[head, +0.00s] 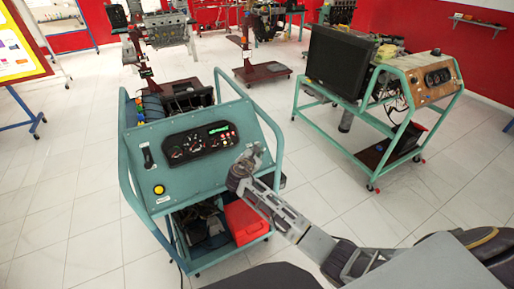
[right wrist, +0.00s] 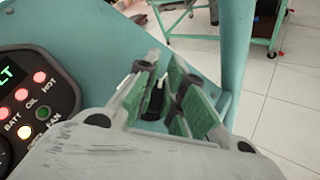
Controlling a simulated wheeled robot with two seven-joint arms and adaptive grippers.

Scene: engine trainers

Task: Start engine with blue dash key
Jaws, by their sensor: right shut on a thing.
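The blue-green engine trainer (head: 185,178) stands left of centre in the head view, with a sloping dash and a black gauge cluster (head: 196,143). My right gripper (head: 247,163) reaches the right part of this dash and covers the key spot in the head view. In the right wrist view, the green-padded fingers (right wrist: 172,98) are closed around a small dark key (right wrist: 154,101) at the panel. The key is mostly hidden between the pads, and its turn angle cannot be told. My left gripper is not in view.
The dash also carries a black lever (head: 147,157) and a yellow button (head: 159,189). The cluster shows a lit green display (right wrist: 6,74) and red and amber lamps. A red container (head: 246,221) sits below. A second trainer (head: 385,95) stands at right, with open tiled floor between.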

